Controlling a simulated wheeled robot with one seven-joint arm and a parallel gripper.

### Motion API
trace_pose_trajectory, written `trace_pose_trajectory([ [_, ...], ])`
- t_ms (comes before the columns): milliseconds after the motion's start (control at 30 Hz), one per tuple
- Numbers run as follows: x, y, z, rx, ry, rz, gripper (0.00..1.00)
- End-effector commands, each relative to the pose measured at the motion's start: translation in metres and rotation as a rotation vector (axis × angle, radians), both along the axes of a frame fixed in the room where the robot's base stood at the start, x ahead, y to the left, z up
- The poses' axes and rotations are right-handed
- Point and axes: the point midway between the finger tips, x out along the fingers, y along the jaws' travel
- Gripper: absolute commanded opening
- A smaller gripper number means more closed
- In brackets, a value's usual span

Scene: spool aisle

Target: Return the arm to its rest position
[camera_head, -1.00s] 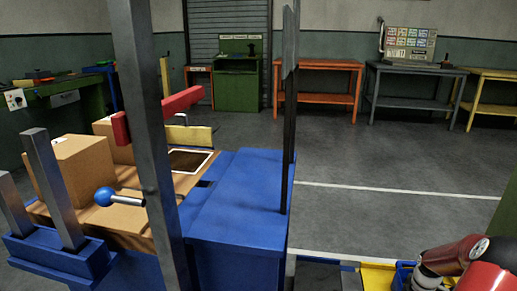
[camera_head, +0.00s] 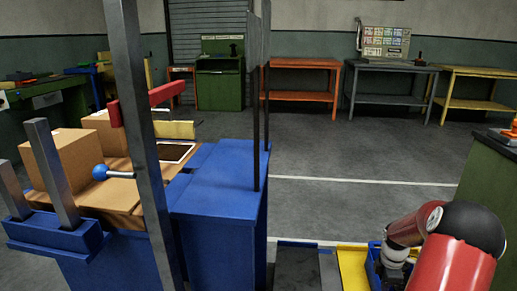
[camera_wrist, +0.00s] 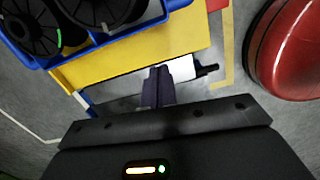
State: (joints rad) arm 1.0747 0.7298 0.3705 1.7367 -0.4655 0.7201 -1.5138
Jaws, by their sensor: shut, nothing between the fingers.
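My gripper (camera_wrist: 158,88) shows in the wrist view, its two dark fingers together with nothing between them. It points over the edge of a yellow surface (camera_wrist: 135,55), apart from it as far as I can tell. My red and black arm (camera_head: 450,250) is bent at the lower right of the head view. The gripper itself is hidden there.
A blue bin (camera_wrist: 40,62) with black spools (camera_wrist: 32,25) is close to the gripper. A forklift-like blue vehicle (camera_head: 222,185) with cartons (camera_head: 65,160) stands left. A green counter (camera_head: 490,185) is right. The middle floor (camera_head: 350,150) is open.

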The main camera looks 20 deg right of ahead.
Motion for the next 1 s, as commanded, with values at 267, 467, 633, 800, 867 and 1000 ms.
trace_pose_trajectory([
  [267, 0.024, 0.067, 0.084, -0.087, -0.039, -0.135, 0.0],
  [467, 0.023, 0.157, 0.167, -0.143, -0.144, -0.327, 0.0],
  [633, -0.003, 0.234, 0.222, -0.125, -0.27, -0.513, 0.0],
  [800, -0.046, 0.302, 0.258, -0.032, -0.393, -0.7, 0.0],
  [867, -0.064, 0.323, 0.266, 0.019, -0.43, -0.765, 0.0],
  [1000, -0.104, 0.361, 0.275, 0.153, -0.483, -0.896, 0.0],
])
